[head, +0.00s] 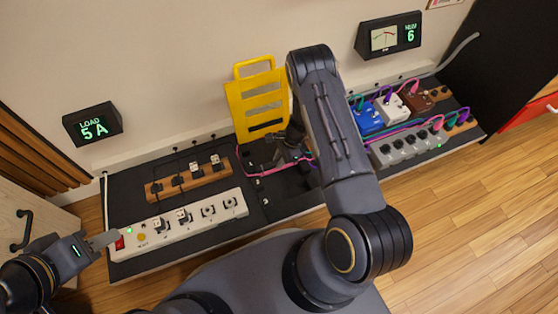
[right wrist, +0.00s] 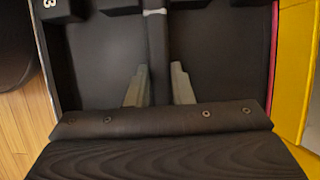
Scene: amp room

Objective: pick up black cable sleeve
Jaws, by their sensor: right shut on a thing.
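The black cable sleeve (right wrist: 165,119), dark ribbed fabric with a row of round snaps, fills the bottom of the right wrist view. My right gripper (right wrist: 158,82) is shut on it; its two grey fingers stand behind the sleeve's snapped edge, with a dark strip between them. The sleeve hides the lower part of the fingers. In the head view my right gripper (head: 286,146) is low over the dark board, just in front of the yellow rack, and the sleeve cannot be made out there. My left gripper (head: 104,240) is beside the white power strip's left end, away from the sleeve.
The yellow slotted rack (head: 257,100) leans against the wall. The white power strip (head: 190,220) and a wooden plug block (head: 188,180) are on the left of the board. Coloured pedals (head: 393,108), a grey box (head: 408,147) and cables crowd the right. A pink cable (head: 270,171) runs near my right gripper.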

